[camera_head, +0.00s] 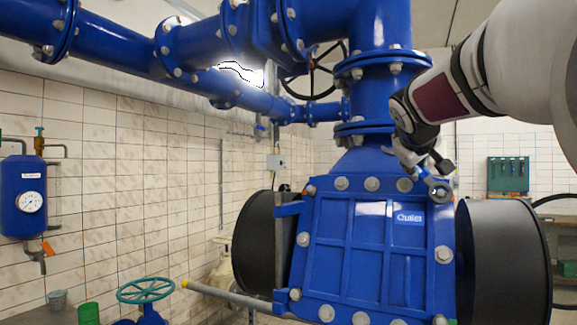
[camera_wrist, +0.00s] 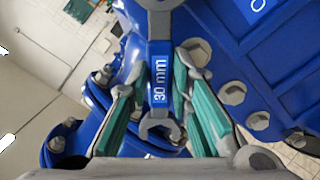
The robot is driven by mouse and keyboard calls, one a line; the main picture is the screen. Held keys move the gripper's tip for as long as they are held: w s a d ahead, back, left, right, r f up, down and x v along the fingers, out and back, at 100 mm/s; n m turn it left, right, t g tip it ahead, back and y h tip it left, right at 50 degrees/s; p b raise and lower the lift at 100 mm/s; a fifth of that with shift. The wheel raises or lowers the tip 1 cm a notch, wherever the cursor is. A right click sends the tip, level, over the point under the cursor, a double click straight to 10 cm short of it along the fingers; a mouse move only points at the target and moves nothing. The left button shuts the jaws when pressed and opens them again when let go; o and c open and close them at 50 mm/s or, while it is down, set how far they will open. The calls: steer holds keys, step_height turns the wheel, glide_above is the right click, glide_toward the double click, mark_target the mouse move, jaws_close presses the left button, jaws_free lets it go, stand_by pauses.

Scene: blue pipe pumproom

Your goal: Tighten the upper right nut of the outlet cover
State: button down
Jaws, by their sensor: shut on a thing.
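The blue outlet cover (camera_head: 375,250) faces me, with a label reading "Outlet" at its upper right. Bolt heads or nuts run along its top edge and sides. My gripper (camera_head: 424,168) is at the cover's upper right corner. It is shut on a blue and grey wrench (camera_wrist: 160,78) marked "30 mm", held between the green finger pads in the wrist view. The wrench's ring end (camera_head: 440,192) is at the upper right nut, which it largely hides. I cannot tell whether the ring is seated around it. The open end points back towards my wrist.
A blue pipe (camera_head: 383,105) with bolted flanges rises above the cover. Black cylinders stand to its left (camera_head: 257,240) and right (camera_head: 503,262). A grey bar (camera_head: 230,297) sticks out at the lower left, near a green handwheel (camera_head: 146,290).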

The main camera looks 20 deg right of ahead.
steer(key=shift+x, duration=0.95)
steer(key=d+m, duration=0.1)
steer(key=s+r+m+b, duration=0.1)
steer(key=m, duration=0.1)
steer(key=shift+d+r+m, duration=0.1)
steer(key=shift+d+m, duration=0.2)
steer(key=shift+d, duration=0.1)
steer(key=shift+s+d+r+m+b, duration=0.15)
steer(key=shift+s+d+m+b, duration=0.2)
steer(key=shift+m, duration=0.35)
steer(key=shift+s+d+r+m+b, duration=0.15)
steer(key=shift+s+d+m+b, duration=0.15)
steer(key=shift+m, duration=0.4)
steer(key=shift+w+a+f+n, duration=0.1)
steer(key=shift+w+a+n, duration=0.2)
steer(key=shift+n, duration=0.3)
steer(key=shift+s+a, duration=0.3)
steer(key=v, duration=0.3)
steer(key=shift+s+a+r+b, duration=0.2)
steer(key=shift+r+b, duration=0.1)
